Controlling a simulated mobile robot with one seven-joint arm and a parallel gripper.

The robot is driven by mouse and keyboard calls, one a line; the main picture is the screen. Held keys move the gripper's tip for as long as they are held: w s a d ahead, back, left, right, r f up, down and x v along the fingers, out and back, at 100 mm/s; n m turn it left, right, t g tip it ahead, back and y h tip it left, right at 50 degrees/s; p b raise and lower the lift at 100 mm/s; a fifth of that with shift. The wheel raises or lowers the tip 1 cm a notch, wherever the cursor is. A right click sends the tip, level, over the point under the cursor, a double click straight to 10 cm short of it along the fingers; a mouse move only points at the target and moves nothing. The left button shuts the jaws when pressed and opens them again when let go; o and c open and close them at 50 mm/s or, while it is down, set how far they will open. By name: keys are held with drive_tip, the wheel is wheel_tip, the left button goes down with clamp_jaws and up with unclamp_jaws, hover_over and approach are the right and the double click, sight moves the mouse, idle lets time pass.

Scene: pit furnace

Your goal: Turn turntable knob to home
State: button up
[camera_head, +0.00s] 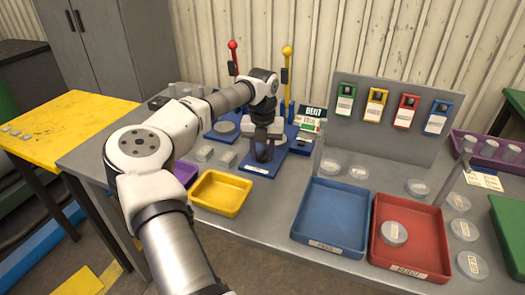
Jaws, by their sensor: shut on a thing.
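My gripper (263,150) reaches down over a blue-based device (285,162) near the middle of the bench. It is shut on a dark upright piece, which seems to be the turntable knob (264,154). My gripper covers much of the knob, so its angle and any home mark cannot be made out. A second blue base with a round grey disc (224,128) sits to the left, partly behind my arm. Which disc is the turntable is not clear from this view.
A yellow tray (221,193), a blue tray (332,216) and a red tray (410,238) stand along the front. Red (233,60) and yellow (286,65) levers rise behind my gripper. A grey panel (390,110) with coloured tags stands right. Clear lidded dishes lie around.

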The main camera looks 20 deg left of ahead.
sight(262, 151)
drive_tip(key=o, duration=1)
wheel_tip(262, 151, up, 14)
drive_tip(key=b, duration=0.1)
drive_tip(key=shift+f, duration=0.1)
